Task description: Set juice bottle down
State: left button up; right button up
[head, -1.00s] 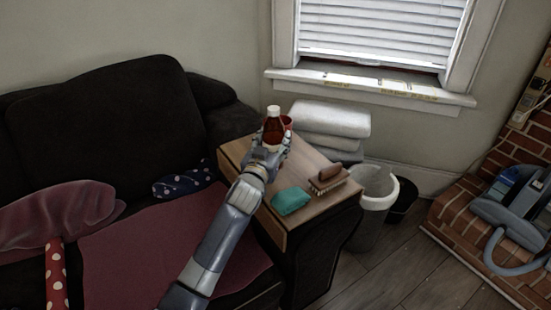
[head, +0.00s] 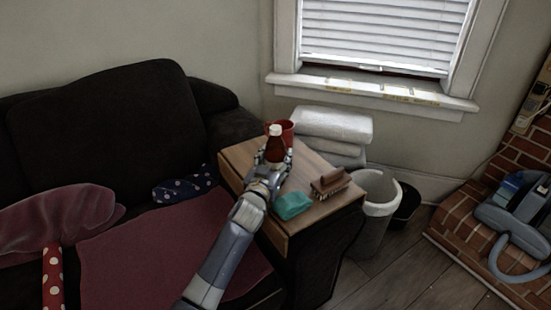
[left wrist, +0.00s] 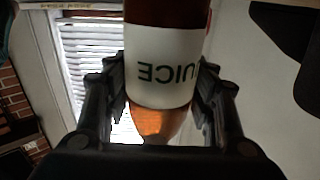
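The juice bottle (head: 275,146) is dark red-brown with a white cap and stands about upright over the small wooden table (head: 322,208). My left gripper (head: 272,165) is around its lower part, with the arm reaching in from below. In the left wrist view the bottle (left wrist: 162,62) fills the middle, its white label lettered and upside down. Gripper fingers (left wrist: 160,105) lie close along both sides, apparently shut on it. The bottle's base is hidden in the head view, so I cannot tell whether it touches the tabletop. My right gripper is not in view.
A red cup (head: 287,130) stands right behind the bottle. A teal cloth (head: 292,205) and a brown brush (head: 329,182) lie on the table's front half. The dark sofa (head: 100,120) borders the left; a bin (head: 372,225) stands to the right.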

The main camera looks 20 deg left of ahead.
pick_arm(q)
jog(key=shift+o, duration=1.1)
